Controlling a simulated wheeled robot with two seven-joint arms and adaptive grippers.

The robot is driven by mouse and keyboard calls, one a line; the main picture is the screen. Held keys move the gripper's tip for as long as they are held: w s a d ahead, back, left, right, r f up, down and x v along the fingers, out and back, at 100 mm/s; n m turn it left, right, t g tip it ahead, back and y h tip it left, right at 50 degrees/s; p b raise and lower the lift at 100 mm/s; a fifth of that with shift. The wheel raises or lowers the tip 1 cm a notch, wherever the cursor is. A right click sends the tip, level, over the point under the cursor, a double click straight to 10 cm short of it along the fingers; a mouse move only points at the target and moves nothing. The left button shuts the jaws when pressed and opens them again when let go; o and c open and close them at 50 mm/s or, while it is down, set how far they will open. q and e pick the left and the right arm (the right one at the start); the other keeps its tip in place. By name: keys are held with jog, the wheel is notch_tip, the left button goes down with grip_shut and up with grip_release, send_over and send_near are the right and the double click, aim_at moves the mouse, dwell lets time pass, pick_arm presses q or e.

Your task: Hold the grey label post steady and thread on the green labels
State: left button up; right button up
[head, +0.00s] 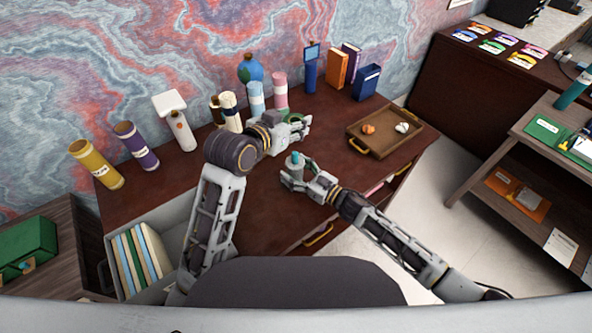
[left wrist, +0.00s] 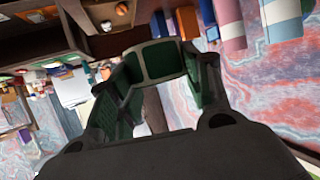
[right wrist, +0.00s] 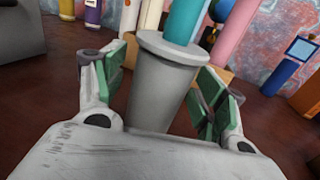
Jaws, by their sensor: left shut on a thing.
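The grey label post (head: 297,173) stands upright near the desk's front edge, with a teal upright part on top. In the right wrist view its grey tapered body (right wrist: 163,90) sits between the fingers of my right gripper (right wrist: 165,95), with gaps showing on both sides. My right gripper (head: 296,176) is open around it. My left gripper (head: 300,124) is above the desk, beyond the post and apart from it. In the left wrist view it is shut on a dark green piece with a pale edge (left wrist: 160,60), seemingly a green label. Its fingers hide part of that piece.
A brown tray (head: 378,151) with an orange and a white item lies at the right. Bottles, a pink cylinder (head: 281,90) and several boxes line the wall side. A yellow tube (head: 96,165) stands at the far left. Bare desk lies around the post.

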jog(key=c, duration=1)
pick_arm(q)
jog(key=shift+f, duration=2.9)
pick_arm(e)
jog(key=shift+c, duration=0.3)
